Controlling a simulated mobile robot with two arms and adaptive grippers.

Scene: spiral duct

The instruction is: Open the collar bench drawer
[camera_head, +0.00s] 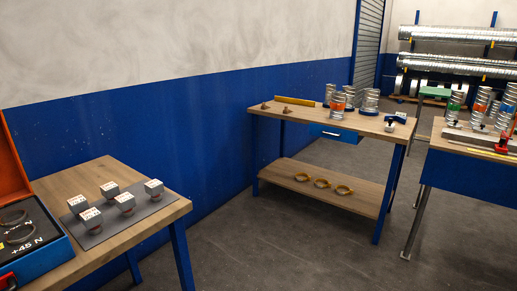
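A blue drawer (347,135) with a pale handle (330,133) sits under the top of a wooden bench with blue legs (290,114), in the middle distance right of centre. The drawer looks shut; its inside is not visible. Several metal duct pieces (337,106), some with coloured bands, stand on this bench. Several yellow rings (321,183) lie on its lower shelf. Neither of my grippers is in view.
A near-left table (160,208) holds several grey blocks on a dark mat (99,234) and an open orange-and-blue case (58,262). Another bench (463,184) with duct pieces stands at right. Grey floor (270,240) is clear between them. A blue-and-white wall (150,120) runs behind.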

